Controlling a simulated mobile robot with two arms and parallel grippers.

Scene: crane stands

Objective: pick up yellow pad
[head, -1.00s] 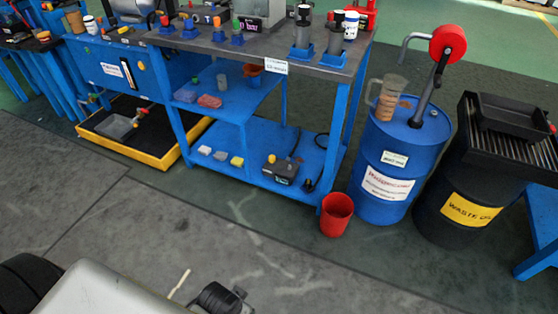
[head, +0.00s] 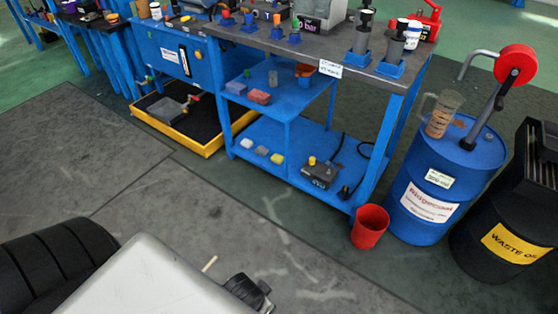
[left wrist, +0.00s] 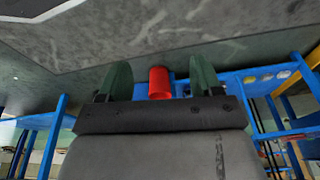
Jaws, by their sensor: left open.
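The yellow pad (head: 277,158) lies on the lower blue shelf of the workbench, at the right end of a row with a grey pad (head: 262,151) and a white pad (head: 247,143). In the left wrist view, small pale pads (left wrist: 266,77) show on a blue shelf at the right. My left gripper (left wrist: 160,80) is open and empty, its two dark green fingers spread, with the red bucket seen between them. It is well away from the pad. My right gripper is not in view.
The red bucket (head: 370,226) stands on the floor by the bench's front right leg. A blue drum (head: 446,190) and a black waste-oil drum (head: 502,235) are to the right. A dark device (head: 321,172) sits on the lower shelf. The grey floor before the bench is clear.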

